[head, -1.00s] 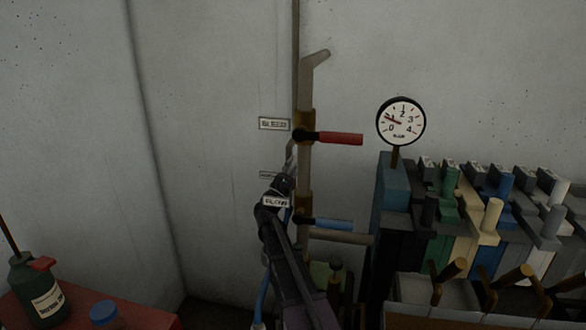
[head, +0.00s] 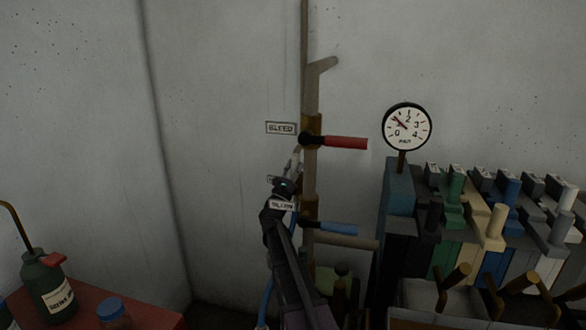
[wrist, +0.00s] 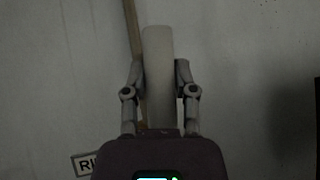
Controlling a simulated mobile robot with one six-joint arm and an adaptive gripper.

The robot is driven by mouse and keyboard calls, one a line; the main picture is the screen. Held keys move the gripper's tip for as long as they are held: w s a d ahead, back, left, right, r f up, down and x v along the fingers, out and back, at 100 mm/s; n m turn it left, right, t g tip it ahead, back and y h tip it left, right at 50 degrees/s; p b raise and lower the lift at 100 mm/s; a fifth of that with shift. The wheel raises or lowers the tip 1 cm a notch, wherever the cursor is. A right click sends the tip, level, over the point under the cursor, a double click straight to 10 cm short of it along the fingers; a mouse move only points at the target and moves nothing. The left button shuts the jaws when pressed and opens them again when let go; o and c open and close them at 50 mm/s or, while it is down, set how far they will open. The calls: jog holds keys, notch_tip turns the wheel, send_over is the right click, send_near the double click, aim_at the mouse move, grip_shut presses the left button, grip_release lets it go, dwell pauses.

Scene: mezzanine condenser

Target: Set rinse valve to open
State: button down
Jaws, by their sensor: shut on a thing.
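In the wrist view a pale grey lever handle (wrist: 158,55) stands upright between the two fingers of my gripper (wrist: 160,78). My gripper is shut on it. A label starting "RI" (wrist: 88,163) shows at the lower left, the rest hidden by my gripper, so the lever appears to be the rinse valve handle. In the head view my gripper (head: 294,160) is at the left side of the vertical pipe (head: 311,175), between the red and blue levers. My arm hides most of the rinse valve there.
The red lever (head: 345,142) by the BLEED label (head: 281,128) and the blue lever (head: 335,229) both point right. A pressure gauge (head: 407,127) and a row of coloured blocks stand at right. A green bottle (head: 48,285) stands on a red surface at left.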

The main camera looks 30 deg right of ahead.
jog(key=shift+c, duration=2)
grip_release()
jog(key=shift+s, duration=0.2)
